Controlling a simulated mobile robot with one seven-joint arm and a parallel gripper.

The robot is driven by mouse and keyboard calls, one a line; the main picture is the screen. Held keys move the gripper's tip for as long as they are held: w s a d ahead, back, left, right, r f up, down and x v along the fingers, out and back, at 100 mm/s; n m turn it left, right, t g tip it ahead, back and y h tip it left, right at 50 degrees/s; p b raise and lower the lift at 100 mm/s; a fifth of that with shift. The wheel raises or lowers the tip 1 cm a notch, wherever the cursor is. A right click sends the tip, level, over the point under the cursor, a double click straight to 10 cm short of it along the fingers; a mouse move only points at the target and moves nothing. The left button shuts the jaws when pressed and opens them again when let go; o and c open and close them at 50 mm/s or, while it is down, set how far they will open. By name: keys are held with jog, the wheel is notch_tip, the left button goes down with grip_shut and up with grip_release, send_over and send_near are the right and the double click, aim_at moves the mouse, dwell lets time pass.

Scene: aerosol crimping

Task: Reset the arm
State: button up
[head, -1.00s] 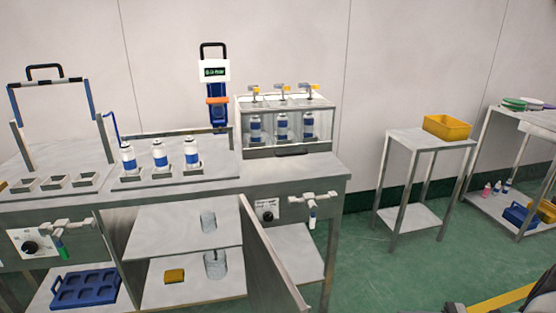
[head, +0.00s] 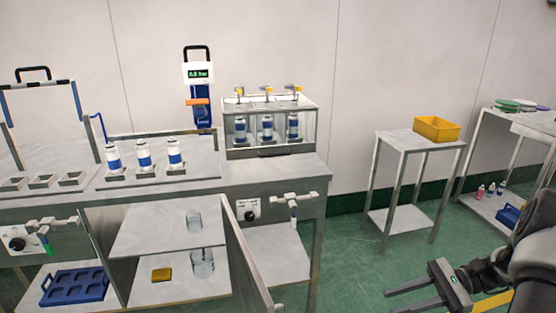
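My gripper (head: 410,292) shows at the lower right of the head view, with its two fingers apart and nothing between them. It is over the green floor, to the right of the steel workbench (head: 272,174) and apart from everything. My arm comes in from the right edge. Several white cans with blue bands stand on the bench: one group in holders (head: 144,156) at the left, another inside a clear-walled case (head: 267,128) with yellow-tipped valves on top.
A bench cabinet door (head: 250,262) stands open toward me. A small steel table (head: 406,140) with a yellow bin (head: 437,129) stands at the right. A shelf unit (head: 478,165) is at the far right. Floor between bench and small table is clear.

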jog(key=s+a+r+n+t+h, duration=0.1)
jog(key=s+a+r+n+h, duration=0.25)
jog(key=a+r+n, duration=0.35)
jog(key=s+a+r+n+t+h, duration=0.1)
jog(key=s+a+r+n+h, duration=0.3)
jog(key=r, duration=0.5)
jog(key=s+a+r+n+t+h, duration=0.2)
jog(key=a+r+n+h, duration=0.2)
jog(key=a+r+h, duration=0.3)
jog(key=s+d+r+n+t, duration=0.1)
jog(key=s+d+r+t, duration=0.15)
jog(key=s, duration=0.25)
notch_tip(320, 180, up, 24)
jog(key=p, duration=2.4)
jog(key=shift+f+p, duration=0.15)
jog(key=shift+p, duration=0.15)
jog(key=shift+w+d+g, duration=0.1)
jog(key=shift+g, duration=0.15)
